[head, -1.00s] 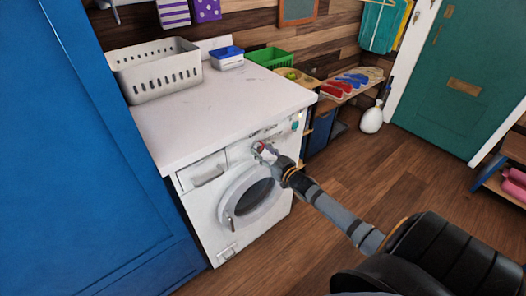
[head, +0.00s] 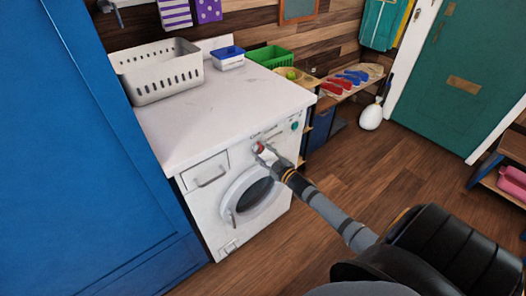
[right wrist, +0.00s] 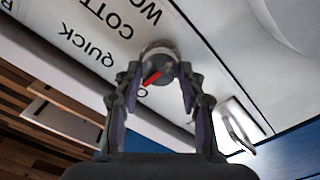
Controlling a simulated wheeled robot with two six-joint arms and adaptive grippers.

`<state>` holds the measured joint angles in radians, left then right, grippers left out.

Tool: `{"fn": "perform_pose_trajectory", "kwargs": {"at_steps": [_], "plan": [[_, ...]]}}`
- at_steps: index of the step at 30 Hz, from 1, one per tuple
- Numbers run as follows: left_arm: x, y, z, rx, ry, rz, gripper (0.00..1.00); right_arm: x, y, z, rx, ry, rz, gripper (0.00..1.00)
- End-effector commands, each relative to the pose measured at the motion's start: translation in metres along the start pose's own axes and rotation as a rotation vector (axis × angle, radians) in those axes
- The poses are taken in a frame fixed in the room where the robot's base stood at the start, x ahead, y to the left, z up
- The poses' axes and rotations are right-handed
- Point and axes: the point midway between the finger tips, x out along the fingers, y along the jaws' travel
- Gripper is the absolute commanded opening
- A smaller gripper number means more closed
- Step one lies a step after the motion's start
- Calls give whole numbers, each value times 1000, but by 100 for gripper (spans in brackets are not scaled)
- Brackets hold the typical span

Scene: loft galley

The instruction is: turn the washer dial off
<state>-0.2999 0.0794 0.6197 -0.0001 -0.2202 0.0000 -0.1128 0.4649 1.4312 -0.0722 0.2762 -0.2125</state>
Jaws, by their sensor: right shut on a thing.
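The white washer (head: 208,212) stands under the pale counter, with its round door closed. Its dial (head: 259,146) is on the front panel, mostly covered by my right gripper (head: 264,152). In the right wrist view the dial (right wrist: 158,55) is a round grey knob with a red pointer, between the two fingertips of my right gripper (right wrist: 160,74). The fingers are shut on it from both sides. Printed words including "QUICK" and "COTT" lie beside it on the panel. The pointer slants towards the lower left of that view. My left gripper is not in view.
A tall blue cabinet (head: 90,150) closes off the left. The wooden floor (head: 350,165) is open to the right of the washer.

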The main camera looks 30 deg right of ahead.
Motion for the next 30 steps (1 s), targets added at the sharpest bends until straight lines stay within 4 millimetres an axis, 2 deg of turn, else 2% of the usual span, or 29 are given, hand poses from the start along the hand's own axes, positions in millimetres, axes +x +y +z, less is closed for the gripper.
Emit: {"fn": "perform_pose_trajectory", "kwargs": {"at_steps": [20,21,25,30], "plan": [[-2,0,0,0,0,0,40,0,-1,1,-59,-2,-1,8],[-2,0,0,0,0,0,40,0,-1,1,-59,-2,-1,45],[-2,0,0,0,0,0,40,0,-1,1,-58,-1,-1,63],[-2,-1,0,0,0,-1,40,0,-1,0,-58,-1,0,63]]}}
